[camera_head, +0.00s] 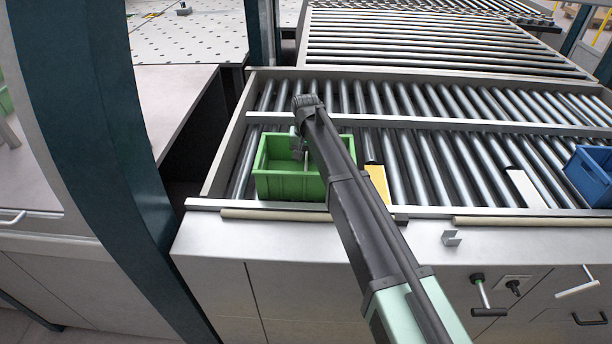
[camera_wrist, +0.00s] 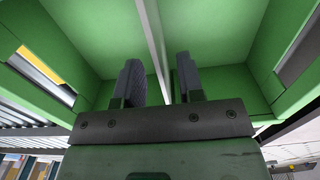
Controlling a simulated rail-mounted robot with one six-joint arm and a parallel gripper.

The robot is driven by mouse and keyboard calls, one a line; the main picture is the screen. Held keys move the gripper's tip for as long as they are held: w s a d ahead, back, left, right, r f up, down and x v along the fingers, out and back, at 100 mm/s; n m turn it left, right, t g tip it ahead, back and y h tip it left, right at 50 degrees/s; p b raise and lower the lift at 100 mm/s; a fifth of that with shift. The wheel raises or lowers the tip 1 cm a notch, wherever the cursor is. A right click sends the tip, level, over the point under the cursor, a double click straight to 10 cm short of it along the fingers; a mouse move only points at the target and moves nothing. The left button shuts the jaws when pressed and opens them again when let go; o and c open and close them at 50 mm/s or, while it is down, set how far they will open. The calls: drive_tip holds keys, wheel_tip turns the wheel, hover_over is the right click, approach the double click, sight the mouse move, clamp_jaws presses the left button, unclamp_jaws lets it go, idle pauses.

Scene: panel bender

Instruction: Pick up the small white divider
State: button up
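The small white divider (camera_wrist: 153,35) stands as a thin upright strip inside the green bin (camera_head: 290,188). In the wrist view it runs down between the two fingers of my gripper (camera_wrist: 158,78), one finger on each side. The fingers are apart, and gaps show between them and the divider. The divider's lower part goes out of sight behind the gripper body. In the head view my gripper (camera_head: 298,147) reaches down into the bin. My arm covers part of the bin's right side there, and I cannot make out the divider clearly.
The green bin sits at the left end of a roller conveyor (camera_head: 440,165). A yellow piece (camera_head: 379,185) lies just right of it, and a white piece (camera_head: 526,189) farther right. A blue bin (camera_head: 592,175) is at the right edge. A dark teal post (camera_head: 95,130) rises at left.

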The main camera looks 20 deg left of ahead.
wheel_tip(320, 180, down, 3)
drive_tip(key=shift+r+b, duration=0.1)
drive_tip(key=shift+b, duration=0.45)
drive_tip(key=shift+r, duration=0.2)
clamp_jaws()
